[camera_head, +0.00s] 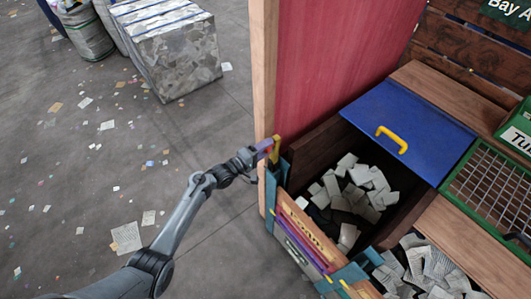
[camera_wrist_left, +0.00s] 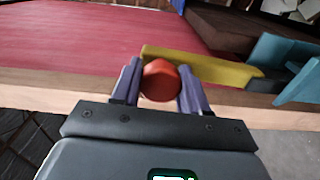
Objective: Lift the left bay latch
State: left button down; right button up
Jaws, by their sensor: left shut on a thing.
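The left bay latch is a yellow bar with a round red-orange knob, at the left post of the bay. In the head view the yellow bar (camera_head: 276,150) shows at the post beside the red panel. In the left wrist view the knob (camera_wrist_left: 161,82) sits between my fingers and the yellow bar (camera_wrist_left: 205,68) runs off to the right. My left gripper (camera_head: 265,147), with purple fingers (camera_wrist_left: 160,88), is shut on the knob. In the head view the fingers hide most of the knob. My right gripper is not in view.
A red panel (camera_head: 325,65) in a wooden frame stands behind the latch. To the right is a bin with pale paper pieces (camera_head: 358,185) and a blue lid (camera_head: 415,125) with a yellow handle. Paper bales (camera_head: 178,60) and scraps lie on the floor; the floor at left is mostly open.

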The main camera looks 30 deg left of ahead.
pick_arm(q)
jog(key=shift+w+a+n, duration=0.35)
jog(key=shift+a+n, duration=0.3)
jog(key=shift+a, duration=0.05)
jog(key=shift+w+a+n, duration=0.35)
jog(key=shift+a+n, duration=0.3)
jog(key=shift+a, duration=0.05)
jog(key=c, duration=0.6)
grip_release()
jog(key=shift+o, duration=0.2)
jog(key=shift+f, duration=0.1)
jog(key=shift+s+a, duration=0.1)
jog(key=p+v, duration=0.1)
jog(key=v, duration=0.9)
jog(key=shift+s, duration=0.25)
